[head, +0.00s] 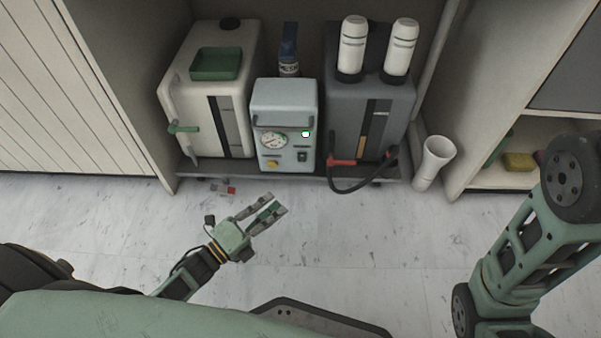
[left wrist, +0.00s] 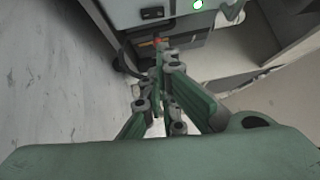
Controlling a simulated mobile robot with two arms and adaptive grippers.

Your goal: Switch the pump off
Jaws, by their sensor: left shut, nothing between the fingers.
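The pump (head: 285,101) is a light grey box with a round gauge (head: 273,140), a lit green lamp (head: 306,134), a yellow knob (head: 272,163) and a small black switch (head: 302,157) on its front. My left gripper (head: 276,204) is shut and empty, in front of and below the pump, apart from it. In the left wrist view, the pump's lower front (left wrist: 126,12) shows at the top, with the black switch (left wrist: 152,13) and the lit lamp (left wrist: 197,4). The switch's position is too small to tell. My right gripper is out of view.
A white tank (head: 178,85) with a green tap stands left of the pump. A dark grey tank (head: 345,105) with a black hose (head: 345,189) stands right. A white cup stack (head: 434,160) stands by the right cabinet. The floor in front is mostly clear.

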